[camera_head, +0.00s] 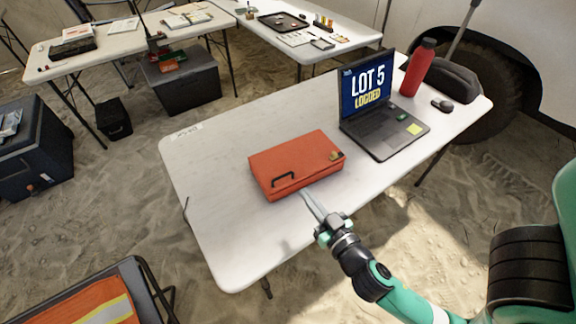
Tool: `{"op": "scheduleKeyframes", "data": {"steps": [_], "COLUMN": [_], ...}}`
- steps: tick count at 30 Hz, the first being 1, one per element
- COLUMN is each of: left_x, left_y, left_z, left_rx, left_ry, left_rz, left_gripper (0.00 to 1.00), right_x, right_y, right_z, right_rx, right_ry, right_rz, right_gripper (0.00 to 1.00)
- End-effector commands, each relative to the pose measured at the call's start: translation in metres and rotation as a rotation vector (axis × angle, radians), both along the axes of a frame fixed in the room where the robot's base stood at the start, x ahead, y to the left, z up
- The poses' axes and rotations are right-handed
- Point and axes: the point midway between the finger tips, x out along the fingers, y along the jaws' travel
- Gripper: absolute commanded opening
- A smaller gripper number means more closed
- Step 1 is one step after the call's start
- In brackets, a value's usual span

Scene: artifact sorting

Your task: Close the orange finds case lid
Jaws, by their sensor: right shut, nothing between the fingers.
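The orange finds case (296,163) lies on the white folding table. Its lid is down and its dark handle (283,179) is on the front side. My right gripper (308,201) is shut and empty. Its fingertips are close to the front edge of the case, over the table; I cannot tell whether they touch it. My left gripper is not in view.
An open laptop (383,125) reading "LOT 5 LOGGED" stands right of the case. A red bottle (417,68) and a dark mouse (442,105) are beyond it. The table's left part (215,190) is clear. Other tables stand behind.

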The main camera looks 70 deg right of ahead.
Motion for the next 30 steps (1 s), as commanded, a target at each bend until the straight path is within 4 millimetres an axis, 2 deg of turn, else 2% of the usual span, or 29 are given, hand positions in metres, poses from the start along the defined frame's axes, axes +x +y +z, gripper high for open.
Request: {"op": "scheduleKeyframes", "data": {"steps": [5, 8, 20, 21, 22, 24, 30], "left_x": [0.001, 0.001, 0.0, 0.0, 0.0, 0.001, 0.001], "left_y": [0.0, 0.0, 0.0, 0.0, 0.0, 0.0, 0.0], "left_z": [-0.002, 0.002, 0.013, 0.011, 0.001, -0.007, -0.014], "left_rx": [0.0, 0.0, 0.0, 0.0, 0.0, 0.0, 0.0], "left_ry": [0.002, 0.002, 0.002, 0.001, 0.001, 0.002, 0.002], "left_rz": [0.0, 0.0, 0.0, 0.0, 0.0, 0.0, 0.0], "left_gripper": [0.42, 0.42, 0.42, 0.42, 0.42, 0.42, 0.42], "right_x": [0.003, 0.012, 0.077, 0.082, 0.082, 0.083, 0.085], "right_y": [-0.003, -0.009, -0.06, -0.065, -0.063, -0.063, -0.065], "right_z": [-0.003, -0.002, -0.009, -0.012, -0.026, -0.038, -0.05], "right_rx": [0.001, 0.001, -0.001, -0.001, 0.0, -0.002, -0.001], "right_ry": [-0.001, -0.002, -0.004, -0.003, 0.001, 0.001, -0.002], "right_rz": [-0.001, -0.003, -0.002, -0.003, -0.001, 0.0, 0.0], "right_gripper": [0.0, 0.0, 0.0, 0.0, 0.0, 0.0, 0.0]}}
